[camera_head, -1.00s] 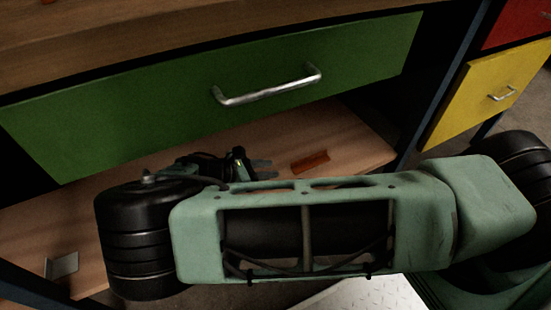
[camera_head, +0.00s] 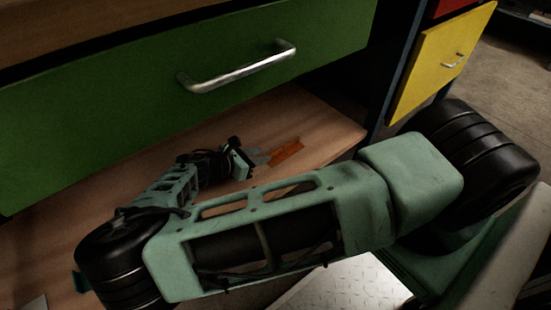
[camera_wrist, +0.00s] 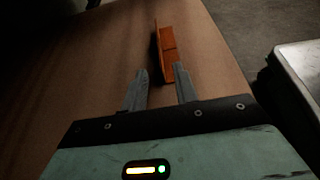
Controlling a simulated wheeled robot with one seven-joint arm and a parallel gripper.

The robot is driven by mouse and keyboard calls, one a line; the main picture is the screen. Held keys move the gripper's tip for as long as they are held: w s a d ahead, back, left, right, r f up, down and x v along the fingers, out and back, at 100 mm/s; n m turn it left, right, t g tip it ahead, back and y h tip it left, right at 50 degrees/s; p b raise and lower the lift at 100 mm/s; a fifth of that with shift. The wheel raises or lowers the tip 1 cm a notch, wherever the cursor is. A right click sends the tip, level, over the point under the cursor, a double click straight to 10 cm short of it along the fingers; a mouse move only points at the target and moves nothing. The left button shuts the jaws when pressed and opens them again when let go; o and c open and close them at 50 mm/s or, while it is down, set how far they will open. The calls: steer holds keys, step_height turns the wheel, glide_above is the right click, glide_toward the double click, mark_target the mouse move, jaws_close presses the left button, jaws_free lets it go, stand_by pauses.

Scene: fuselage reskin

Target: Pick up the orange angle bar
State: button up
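The orange angle bar (camera_head: 287,152) lies on the wooden lower shelf (camera_head: 325,122), near its right end, below the green drawer. In the wrist view the bar (camera_wrist: 168,50) lies lengthwise just beyond the fingertips, nearer the right finger. My gripper (camera_head: 260,157) is low over the shelf, its fingers pointing at the bar. Whether the right fingertip touches the near end of the bar cannot be told.
The green drawer (camera_head: 130,95) with a metal handle (camera_head: 240,70) hangs over the shelf. A dark blue post (camera_head: 393,75) stands at the shelf's right end, with a yellow drawer (camera_head: 440,65) beyond it. A pale flat piece (camera_head: 35,303) lies at the lower left.

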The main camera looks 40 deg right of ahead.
mark_target(272, 153)
steer(key=b+x, duration=0.2)
steer(key=x, duration=0.3)
steer(key=shift+d+f, duration=0.1)
steer(key=shift+d, duration=0.3)
jaws_close()
